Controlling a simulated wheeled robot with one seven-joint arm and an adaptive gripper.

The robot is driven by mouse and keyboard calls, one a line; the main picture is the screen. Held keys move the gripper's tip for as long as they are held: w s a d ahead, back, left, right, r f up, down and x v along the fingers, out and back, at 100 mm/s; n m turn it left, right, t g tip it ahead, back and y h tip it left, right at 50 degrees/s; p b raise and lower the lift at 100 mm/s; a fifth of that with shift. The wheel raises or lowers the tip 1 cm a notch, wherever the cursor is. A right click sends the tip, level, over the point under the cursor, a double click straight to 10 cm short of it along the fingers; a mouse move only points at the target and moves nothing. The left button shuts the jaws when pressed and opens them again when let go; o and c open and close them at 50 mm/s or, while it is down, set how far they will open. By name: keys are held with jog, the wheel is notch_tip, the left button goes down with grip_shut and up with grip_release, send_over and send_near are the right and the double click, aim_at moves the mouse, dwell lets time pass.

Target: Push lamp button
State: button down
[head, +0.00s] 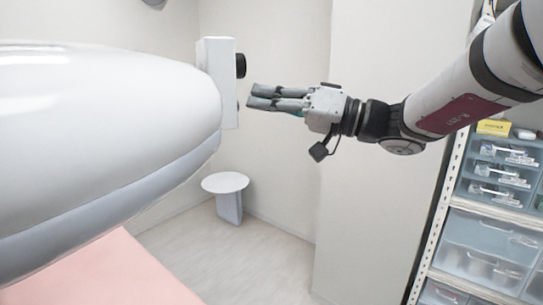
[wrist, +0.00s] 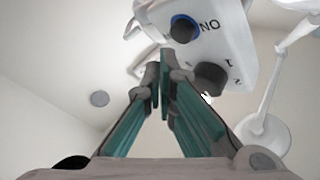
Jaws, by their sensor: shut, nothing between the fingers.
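The lamp's white control box (head: 215,75) is fixed to the end of a large white rounded lamp body (head: 110,110) at the left. In the wrist view the box (wrist: 222,35) carries a dark round button with a blue ring (wrist: 183,28), beside the letters ON, which appear upside down. A second dark knob (wrist: 210,77) sits next to the marks 1 and 2. My gripper (head: 250,97) is shut and empty, pointing left at the box's face. Its tips look just short of the box, near the lower control. In the wrist view the gripper's fingertips (wrist: 160,72) appear between and below the two controls.
A drawer shelf (head: 490,205) stands at the right, behind my arm. A small round white stool (head: 225,183) is on the floor below. A pink bed surface (head: 110,275) lies under the lamp body. The space around my gripper is otherwise clear.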

jog(key=w+d+b, duration=0.1)
jog(key=w+d, duration=0.1)
jog(key=d, duration=0.3)
jog(key=shift+w+d, duration=0.2)
jog(key=shift+w, duration=0.2)
jog(key=s+a+f+m+g+h+b, duration=0.1)
jog(key=s+a+f+m+g+h, duration=0.15)
jog(key=s+f+h, duration=0.85)
jog(key=s+d+f+m+t+h, duration=0.1)
jog(key=s+d+f+m+h, duration=0.1)
jog(key=s+d+f, duration=0.3)
jog(key=s+d+f+m+t+h+b, duration=0.1)
jog(key=s+d+f+h, duration=0.4)
jog(key=d, duration=0.7)
jog(key=s+f+m, duration=0.1)
jog(key=s, duration=0.1)
jog(key=shift+s+d+h, duration=0.2)
jog(key=shift+s+h, duration=0.1)
jog(key=shift+s, duration=0.05)
jog(key=shift+f+m, duration=0.1)
jog(key=shift+m, duration=0.15)
